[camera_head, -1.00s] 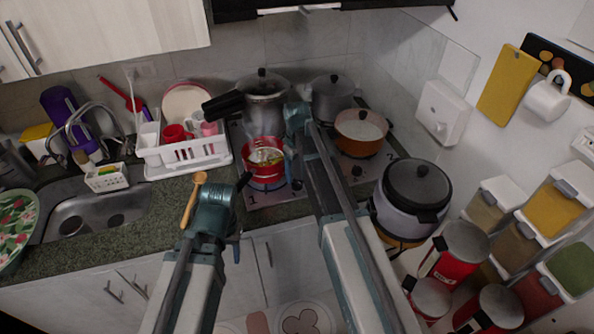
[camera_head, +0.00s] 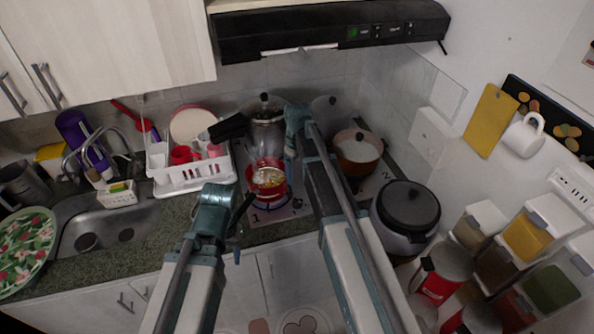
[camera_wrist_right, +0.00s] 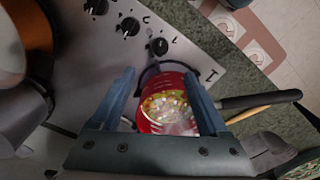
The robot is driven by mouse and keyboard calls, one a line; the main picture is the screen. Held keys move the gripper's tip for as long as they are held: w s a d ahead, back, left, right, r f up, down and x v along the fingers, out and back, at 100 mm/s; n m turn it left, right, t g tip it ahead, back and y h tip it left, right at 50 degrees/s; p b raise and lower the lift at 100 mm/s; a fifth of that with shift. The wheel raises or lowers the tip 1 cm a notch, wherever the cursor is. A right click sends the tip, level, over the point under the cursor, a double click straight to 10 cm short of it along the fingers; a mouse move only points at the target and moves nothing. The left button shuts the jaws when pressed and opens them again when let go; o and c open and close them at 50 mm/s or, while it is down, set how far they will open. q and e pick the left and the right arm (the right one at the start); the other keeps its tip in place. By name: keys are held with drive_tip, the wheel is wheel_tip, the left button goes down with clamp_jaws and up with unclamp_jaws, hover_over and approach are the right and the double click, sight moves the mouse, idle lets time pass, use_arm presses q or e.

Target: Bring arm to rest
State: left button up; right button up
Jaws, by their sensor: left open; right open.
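My left gripper (camera_head: 240,228) is open and empty in the head view, in front of the counter and below the red pot. Its fingers are partly hidden by its wrist. My right gripper (camera_head: 291,148) is above the stove beside the red pot (camera_head: 268,189). In the right wrist view, my right gripper (camera_wrist_right: 160,75) is open, with nothing held. The red pot (camera_wrist_right: 150,117) with colourful food shows between and beyond its fingers; whether they touch cannot be told.
The stove (camera_head: 283,210) also carries an orange pan (camera_head: 357,160) and grey pots. A dish rack (camera_head: 194,176) stands left, a rice cooker (camera_head: 408,211) right. A hood (camera_head: 330,32) hangs above. A wooden handle (camera_wrist_right: 249,114) lies by the red pot.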

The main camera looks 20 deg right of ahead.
drive_tip(key=s+a+f+b, duration=0.3)
drive_tip(key=s+a, duration=0.1)
drive_tip(key=s, duration=0.4)
drive_tip(key=s+a+f+m+b, duration=0.1)
drive_tip(key=s+a+f+b, duration=0.2)
drive_tip(key=s, duration=0.5)
drive_tip(key=s+a+f+m+h+b, duration=0.1)
drive_tip(key=s+a+f+b, duration=0.2)
drive_tip(key=s+a, duration=0.3)
drive_tip(key=s, duration=0.2)
drive_tip(key=shift+s, duration=0.3)
